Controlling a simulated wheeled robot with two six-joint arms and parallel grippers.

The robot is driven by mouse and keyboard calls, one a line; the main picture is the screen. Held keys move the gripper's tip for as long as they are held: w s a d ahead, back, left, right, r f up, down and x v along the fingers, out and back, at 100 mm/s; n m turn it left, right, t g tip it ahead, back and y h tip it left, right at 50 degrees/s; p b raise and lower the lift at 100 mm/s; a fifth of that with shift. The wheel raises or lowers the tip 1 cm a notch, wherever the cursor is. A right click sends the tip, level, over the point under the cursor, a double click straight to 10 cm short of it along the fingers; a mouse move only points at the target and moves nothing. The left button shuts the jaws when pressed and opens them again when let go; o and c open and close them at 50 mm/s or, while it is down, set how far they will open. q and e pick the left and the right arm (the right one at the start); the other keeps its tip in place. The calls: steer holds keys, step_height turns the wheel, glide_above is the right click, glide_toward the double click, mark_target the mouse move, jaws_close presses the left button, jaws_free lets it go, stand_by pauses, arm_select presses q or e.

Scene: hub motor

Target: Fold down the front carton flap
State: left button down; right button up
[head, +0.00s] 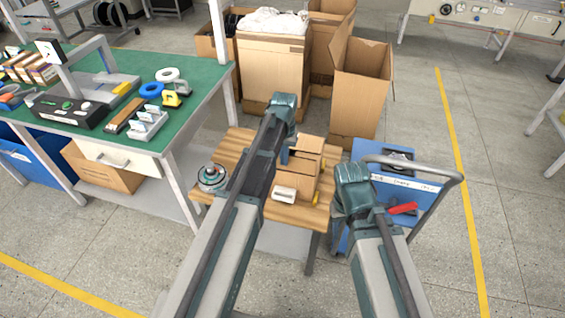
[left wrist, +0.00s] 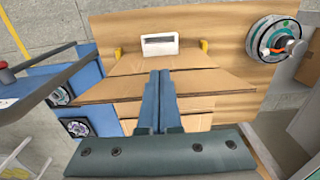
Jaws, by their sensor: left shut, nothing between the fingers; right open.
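The small brown carton (head: 299,184) stands on a wooden-topped table. In the left wrist view, its cardboard flaps (left wrist: 110,90) show around my fingers, with one flap (left wrist: 160,62) on the side towards the white block. I cannot tell that flap's exact angle.
A white block (head: 285,193) and yellow pieces (left wrist: 204,46) are beside the carton. A round hub motor (head: 212,177) sits at the table's left. The blue cart (head: 408,190) stands right, a green workbench (head: 200,92) left, large cartons (head: 360,90) behind.

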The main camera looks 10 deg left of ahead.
arm_select(q)
steer(key=shift+w+d, duration=0.1)
steer(key=shift+w, duration=1.45)
steer(key=w, duration=0.6)
steer(key=shift+w, duration=0.2)
steer(key=shift+f, duration=0.2)
step_height(320, 180, down, 5)
steer(key=b, duration=0.5)
steer(key=shift+r, duration=0.1)
